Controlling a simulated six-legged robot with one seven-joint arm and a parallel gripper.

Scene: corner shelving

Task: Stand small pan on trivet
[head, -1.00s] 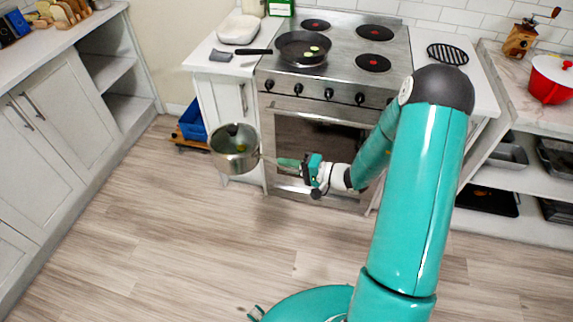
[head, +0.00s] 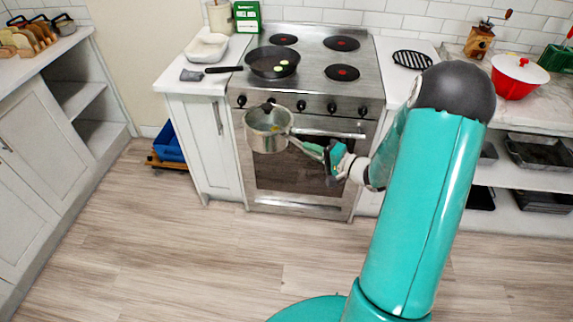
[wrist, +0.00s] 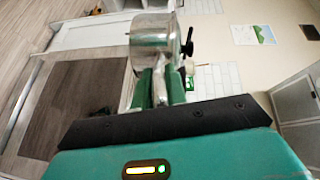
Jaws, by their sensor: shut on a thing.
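The trivet (head: 412,59) is a black slatted oval lying on the white counter to the right of the stove. It is well to the right of the pan and apart from it.
The stove (head: 313,85) carries a black frying pan (head: 272,61) on its left front burner. A red pot (head: 517,80) and a coffee grinder (head: 480,41) stand on the right counter. A white dish (head: 206,47) is on the left counter. The floor (head: 200,260) is clear.

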